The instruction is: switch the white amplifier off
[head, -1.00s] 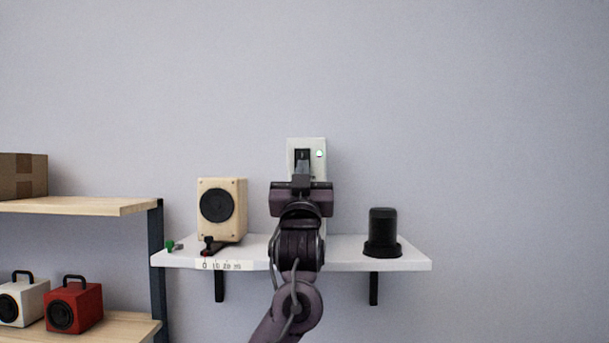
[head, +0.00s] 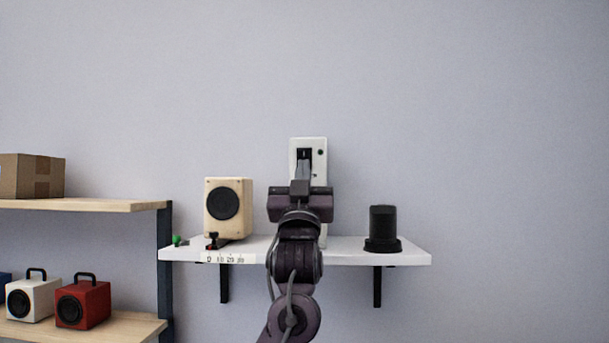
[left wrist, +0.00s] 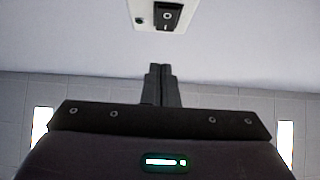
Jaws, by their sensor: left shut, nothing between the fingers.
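The white amplifier (head: 309,142) stands upright on the white wall shelf, its lower part mostly hidden behind my left arm. Its front has a black rocker switch (head: 304,154) and a small round indicator (head: 320,152), which looks dark. The left wrist view shows the amplifier (left wrist: 146,12) at the top edge, with the switch (left wrist: 167,16) marked "O" and "I" and the dark indicator (left wrist: 139,19). My left gripper (head: 303,166) is in front of the amplifier, just below the switch. Its fingertips (left wrist: 160,68) are together and empty, apart from the switch in the wrist view. My right gripper is not in view.
On the white shelf (head: 350,257), a wooden speaker (head: 228,205) stands left and a black cylinder (head: 382,229) right. A small green object (head: 177,240) lies at the left end. A wooden rack (head: 110,205) at left holds a carton (head: 30,176) and smaller speakers.

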